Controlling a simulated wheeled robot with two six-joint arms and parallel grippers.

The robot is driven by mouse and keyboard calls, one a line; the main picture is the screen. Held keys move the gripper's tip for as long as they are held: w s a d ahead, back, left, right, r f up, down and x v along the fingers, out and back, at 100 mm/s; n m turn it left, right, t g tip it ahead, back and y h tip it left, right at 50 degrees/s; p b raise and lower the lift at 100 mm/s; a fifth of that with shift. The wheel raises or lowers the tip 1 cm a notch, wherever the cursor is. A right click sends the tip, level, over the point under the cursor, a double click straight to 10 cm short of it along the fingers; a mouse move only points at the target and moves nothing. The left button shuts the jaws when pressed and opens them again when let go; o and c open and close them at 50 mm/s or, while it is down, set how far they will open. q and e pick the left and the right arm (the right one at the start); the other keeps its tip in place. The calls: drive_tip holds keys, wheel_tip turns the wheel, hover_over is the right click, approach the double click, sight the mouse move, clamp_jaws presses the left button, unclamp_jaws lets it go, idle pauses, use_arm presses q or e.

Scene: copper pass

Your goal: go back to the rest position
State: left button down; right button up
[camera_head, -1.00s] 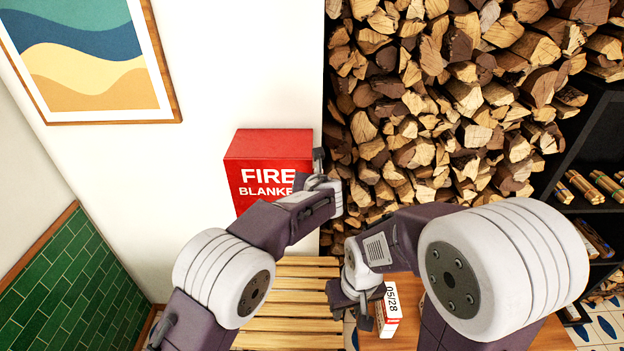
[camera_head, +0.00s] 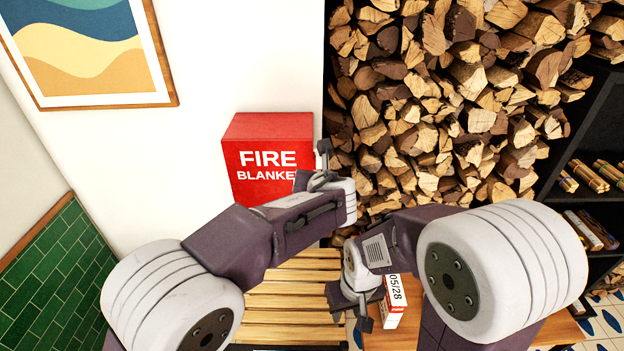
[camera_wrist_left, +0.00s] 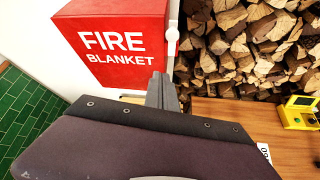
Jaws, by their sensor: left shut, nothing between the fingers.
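My left gripper (camera_head: 324,158) is raised in front of the wall, beside the right edge of the red fire blanket box in the head view. In the left wrist view its fingers (camera_wrist_left: 162,92) are together with nothing between them. My right gripper (camera_head: 364,314) points down over the wooden surface, close beside a white and red carton marked 05/28 (camera_head: 394,302). Its fingers are seen side-on, and I cannot tell whether they are apart or whether they touch the carton.
The fire blanket box (camera_head: 262,135) is on the white wall, close to my left gripper. Stacked firewood (camera_head: 440,100) fills the back right. A slatted wooden surface (camera_head: 290,302) lies below. A yellow device (camera_wrist_left: 298,113) sits on the wooden counter (camera_wrist_left: 222,118). Dark shelves (camera_head: 590,150) stand at right.

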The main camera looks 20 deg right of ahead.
use_arm(q)
drive_tip(key=w+a+f+n+y+b, duration=0.1)
drive_tip(key=w+a+n+y+b, duration=0.4)
drive_tip(key=a, duration=0.8)
drive_tip(key=s+a+f+n+g+b, duration=0.1)
drive_tip(key=s+a+f+n+g, duration=0.15)
drive_tip(key=a+f, duration=0.55)
drive_tip(key=s+a+f+n+g+b, duration=0.15)
drive_tip(key=a+f+n, duration=0.25)
drive_tip(key=a, duration=0.8)
drive_tip(key=s+a+f+n+g+b, duration=0.2)
drive_tip(key=s+a+f+n+g, duration=0.3)
drive_tip(key=s+f+n, duration=0.5)
drive_tip(key=s+d+f+n+h, duration=0.1)
drive_tip(key=s+f+n, duration=0.2)
drive_tip(key=s+n, duration=0.4)
drive_tip(key=s+d+f+n+g+h, duration=0.1)
drive_tip(key=s+d+f+n+h, duration=0.1)
drive_tip(key=s+f+n, duration=0.2)
drive_tip(key=s+n, duration=0.3)
drive_tip(key=n, duration=0.5)
drive_tip(key=shift+f+g+h, duration=0.25)
drive_tip(key=shift+g+h, duration=0.05)
